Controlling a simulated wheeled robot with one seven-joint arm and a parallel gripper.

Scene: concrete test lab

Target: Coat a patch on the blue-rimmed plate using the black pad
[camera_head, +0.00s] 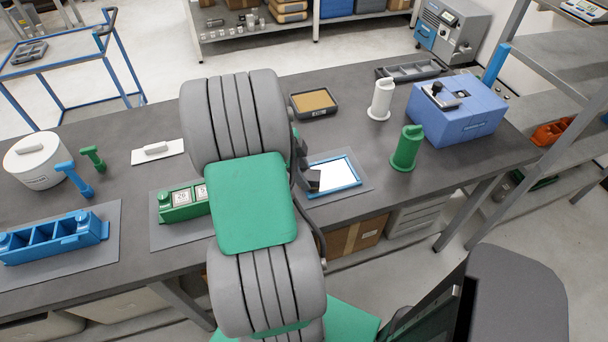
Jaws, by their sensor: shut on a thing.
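The blue-rimmed plate (338,174) lies on a grey mat on the table, right of my arm. Its white face is partly covered by my arm and the thing in my gripper. My gripper (304,172) is mostly hidden behind my grey and green arm. It is shut on a small dark block, which seems to be the black pad (312,181). The pad is at the plate's left side. I cannot tell whether it touches the plate's face. No coated patch can be made out on the visible white part.
A shallow dark tray with a tan inside (314,102) lies behind the plate. A green cylinder (407,148), a white cylinder (381,100) and a blue box (458,112) stand to the right. A green holder (183,203), a blue compartment tray (52,238) and a white pot (38,160) are left.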

